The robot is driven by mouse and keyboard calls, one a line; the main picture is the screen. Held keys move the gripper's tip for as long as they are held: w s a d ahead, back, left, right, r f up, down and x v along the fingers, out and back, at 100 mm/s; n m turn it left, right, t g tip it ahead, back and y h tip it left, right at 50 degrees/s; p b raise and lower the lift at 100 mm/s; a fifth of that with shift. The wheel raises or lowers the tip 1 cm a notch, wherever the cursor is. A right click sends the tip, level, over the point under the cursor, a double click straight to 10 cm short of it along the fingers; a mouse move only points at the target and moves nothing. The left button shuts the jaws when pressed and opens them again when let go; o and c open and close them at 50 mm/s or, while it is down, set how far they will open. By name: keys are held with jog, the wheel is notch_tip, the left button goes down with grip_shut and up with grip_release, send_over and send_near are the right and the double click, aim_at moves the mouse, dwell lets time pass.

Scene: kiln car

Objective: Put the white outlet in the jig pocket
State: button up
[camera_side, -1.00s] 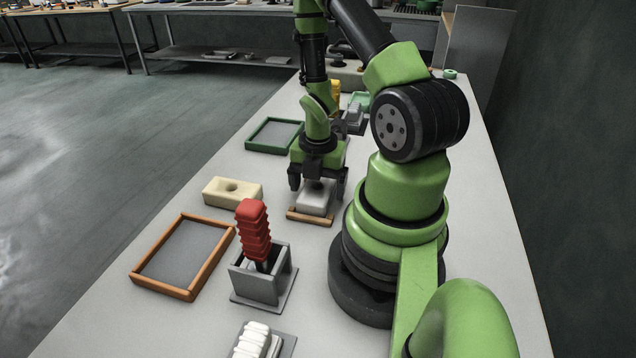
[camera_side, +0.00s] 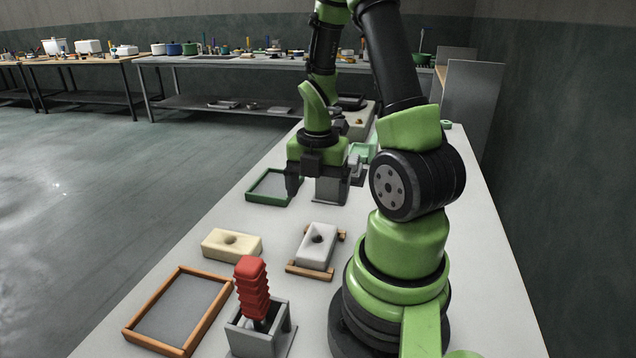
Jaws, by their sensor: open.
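The white outlet (camera_side: 318,243), a pale block with a round hole in its top, lies on the table between two wooden bars of the jig (camera_side: 310,270). One bar runs along its near end and the other shows behind its far end. Whether it sits fully down in the pocket I cannot tell. My gripper (camera_side: 321,181) is open, with its fingers pointing down, above and beyond the outlet and clear of it. Nothing shows between the fingers, though a grey holder behind makes this hard to see.
A cream block (camera_side: 232,244) with a hole lies left of the jig. An orange-framed tray (camera_side: 143,318) and a grey holder (camera_side: 253,340) with a red ribbed piece (camera_side: 252,283) stand nearer. A green-framed tray (camera_side: 262,196) and another grey holder (camera_side: 331,190) stand beyond.

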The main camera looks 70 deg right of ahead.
jog(key=w+a+r+m+t, duration=0.4)
jog(key=a+r+m, duration=0.4)
jog(key=r+m, duration=0.25)
jog(key=s+a+r+m+t+y, duration=0.2)
jog(key=s+a+r+m+t, duration=0.1)
jog(key=a+r+m, duration=0.5)
jog(key=s+a+m, duration=0.1)
jog(key=a+m, duration=0.1)
jog(key=m, duration=0.1)
jog(key=shift+s, duration=0.35)
